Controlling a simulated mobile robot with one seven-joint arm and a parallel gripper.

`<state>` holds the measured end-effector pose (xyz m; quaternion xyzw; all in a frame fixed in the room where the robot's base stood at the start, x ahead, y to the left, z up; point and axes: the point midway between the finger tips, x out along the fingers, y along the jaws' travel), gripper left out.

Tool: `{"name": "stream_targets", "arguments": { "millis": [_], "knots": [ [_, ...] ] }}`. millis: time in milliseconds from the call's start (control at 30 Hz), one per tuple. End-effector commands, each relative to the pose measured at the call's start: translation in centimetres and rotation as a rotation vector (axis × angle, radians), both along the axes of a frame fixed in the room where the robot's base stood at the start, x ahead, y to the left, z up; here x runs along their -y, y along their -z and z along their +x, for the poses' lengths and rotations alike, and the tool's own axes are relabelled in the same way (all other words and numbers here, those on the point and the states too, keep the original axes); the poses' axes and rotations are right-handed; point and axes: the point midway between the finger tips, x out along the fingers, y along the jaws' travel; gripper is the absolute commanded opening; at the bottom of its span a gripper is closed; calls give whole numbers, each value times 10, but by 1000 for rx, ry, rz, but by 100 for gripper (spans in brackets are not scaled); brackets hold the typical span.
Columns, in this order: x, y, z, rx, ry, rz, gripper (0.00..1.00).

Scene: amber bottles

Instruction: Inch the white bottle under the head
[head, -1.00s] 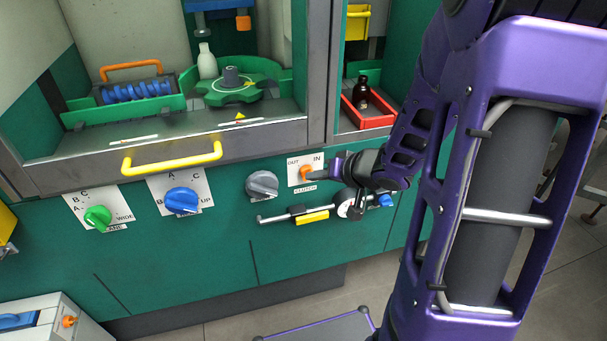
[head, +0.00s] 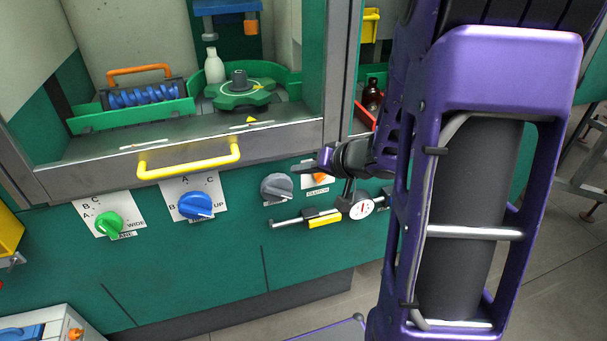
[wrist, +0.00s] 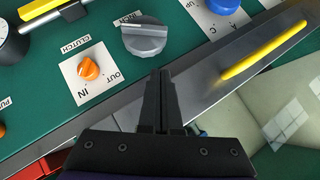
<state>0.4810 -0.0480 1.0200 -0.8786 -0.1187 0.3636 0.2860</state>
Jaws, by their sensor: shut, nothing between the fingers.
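The white bottle (head: 214,67) stands upright at the back left edge of the green star wheel (head: 240,92). The blue head (head: 226,7) with a grey nozzle hangs above and to the right of the bottle.
A yellow handle bar (head: 190,160) sticks out from the front ledge. A blue knob (head: 195,206) and a green knob (head: 108,225) sit further left. A dial gauge (head: 361,207) is below my gripper. A brown bottle (head: 373,95) stands behind my arm by a red tray.

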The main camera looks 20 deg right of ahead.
Motion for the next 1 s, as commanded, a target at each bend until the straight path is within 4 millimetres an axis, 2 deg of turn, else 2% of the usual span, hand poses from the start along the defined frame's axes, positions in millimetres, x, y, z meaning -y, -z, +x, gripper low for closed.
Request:
{"name": "stream_targets", "arguments": {
  "millis": [33, 267, 500, 1000],
  "knots": [
    [-7, 13, 8, -3, -5, 1, 0],
    [-27, 39, 43, -1, -3, 1, 0],
    [-44, 63, 41, -1, 0, 1, 0],
    [-49, 66, 41, 0, 0, -7, 0]
  ]
}}
